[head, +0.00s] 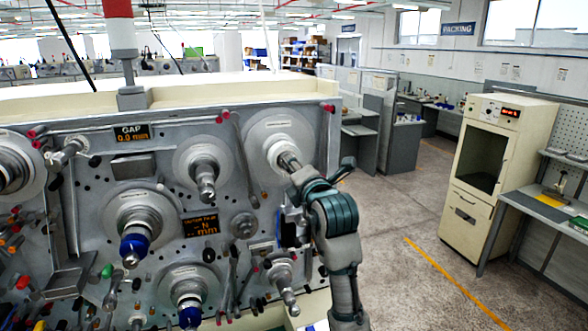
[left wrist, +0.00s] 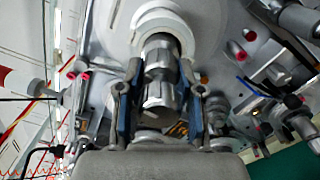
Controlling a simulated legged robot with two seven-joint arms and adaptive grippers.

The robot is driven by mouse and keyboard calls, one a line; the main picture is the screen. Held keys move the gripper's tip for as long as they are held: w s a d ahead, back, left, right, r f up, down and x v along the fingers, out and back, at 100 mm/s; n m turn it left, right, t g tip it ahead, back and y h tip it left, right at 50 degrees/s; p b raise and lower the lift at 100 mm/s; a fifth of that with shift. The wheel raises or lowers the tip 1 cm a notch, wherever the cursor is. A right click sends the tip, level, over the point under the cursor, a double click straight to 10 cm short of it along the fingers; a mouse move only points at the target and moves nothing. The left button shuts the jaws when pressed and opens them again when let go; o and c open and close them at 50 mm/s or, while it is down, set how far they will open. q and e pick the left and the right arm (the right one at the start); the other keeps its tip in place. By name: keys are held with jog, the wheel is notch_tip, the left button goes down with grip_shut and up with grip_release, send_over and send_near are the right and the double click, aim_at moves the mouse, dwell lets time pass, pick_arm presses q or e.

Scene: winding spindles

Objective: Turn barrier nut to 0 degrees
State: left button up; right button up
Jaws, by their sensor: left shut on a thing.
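My left gripper (head: 296,182) is at the upper right spindle of the machine's grey front panel, its arm rising from below. In the left wrist view the gripper (left wrist: 160,95) has one finger on each side of a grey metal nut (left wrist: 161,72), shut on it. The nut sits on a shaft in front of a pale round flange (left wrist: 165,22). In the head view the round plate (head: 283,138) behind this spindle shows, but the gripper partly hides the nut. I cannot read the nut's angle. My right gripper is in neither view.
Other spindles stick out on the left, one with a blue collar (head: 135,244). Red-tipped rods (head: 228,117) and small knobs crowd the panel. A display (head: 132,133) reads GAP 0.0 mm. Open floor (head: 400,220) lies to the right, before a cream cabinet (head: 490,150).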

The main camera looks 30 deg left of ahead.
pick_arm(q)
jog(key=shift+w+f, duration=0.1)
jog(key=shift+w, duration=0.05)
dwell(0.3)
jog(key=o, duration=0.9)
jog(key=shift+o, duration=1.2)
jog(key=shift+w, duration=0.3)
jog(key=shift+s+d, duration=0.2)
jog(key=shift+s, duration=0.05)
jog(key=v, duration=1.1)
jog(key=shift+d, duration=0.3)
jog(key=shift+a+f, duration=0.1)
